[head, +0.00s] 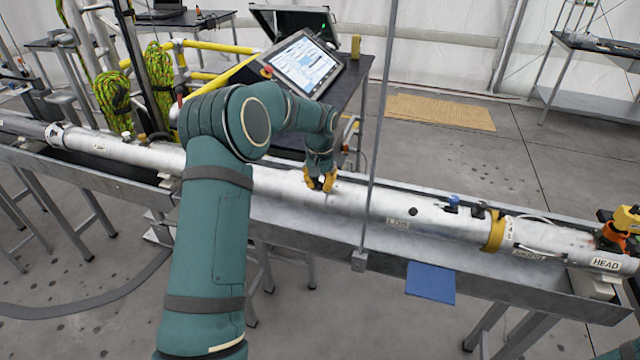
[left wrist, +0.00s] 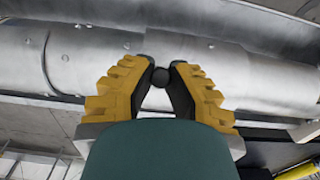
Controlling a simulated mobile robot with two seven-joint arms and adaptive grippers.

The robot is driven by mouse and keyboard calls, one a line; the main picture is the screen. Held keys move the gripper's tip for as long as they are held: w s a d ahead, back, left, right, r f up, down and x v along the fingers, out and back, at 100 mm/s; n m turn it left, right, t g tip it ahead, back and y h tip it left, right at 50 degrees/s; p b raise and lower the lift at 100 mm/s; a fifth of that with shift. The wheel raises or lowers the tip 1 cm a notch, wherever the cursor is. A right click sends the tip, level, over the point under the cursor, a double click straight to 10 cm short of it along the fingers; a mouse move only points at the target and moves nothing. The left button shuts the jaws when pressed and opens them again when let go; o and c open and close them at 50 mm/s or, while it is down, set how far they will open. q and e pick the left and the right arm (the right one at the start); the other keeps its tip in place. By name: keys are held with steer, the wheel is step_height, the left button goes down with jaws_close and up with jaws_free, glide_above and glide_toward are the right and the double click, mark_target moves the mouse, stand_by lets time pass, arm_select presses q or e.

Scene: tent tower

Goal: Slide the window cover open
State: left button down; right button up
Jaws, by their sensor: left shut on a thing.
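A long silver metal tube (head: 380,203) lies in a grey trough and runs across the view. My left gripper (head: 320,182) reaches down onto the tube near its middle. In the left wrist view its yellow-backed fingers (left wrist: 161,78) are closed around a small dark round knob (left wrist: 160,75) against the tube (left wrist: 260,75). The window cover's outline is hard to make out; a raised plate edge shows on the metal by the fingers. How far the cover is open cannot be told. My right gripper is not in view.
A thin vertical pole (head: 376,130) stands just right of my left gripper. A black table with a tablet (head: 302,63) stands behind the tube. A blue sheet (head: 431,283) hangs at the trough's front. A yellow band (head: 495,232) circles the tube at right.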

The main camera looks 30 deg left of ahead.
arm_select(q)
steer(key=s+a, duration=0.1)
steer(key=a, duration=0.3)
steer(key=s+a+p, duration=0.1)
steer(key=a, duration=0.3)
steer(key=s+a+p, duration=0.1)
steer(key=a, duration=0.3)
steer(key=shift+a+f, duration=0.1)
steer(key=shift+f, duration=0.05)
steer(key=c, duration=0.9)
jaws_free()
step_height(320, 180, up, 12)
steer(key=shift+r, duration=0.1)
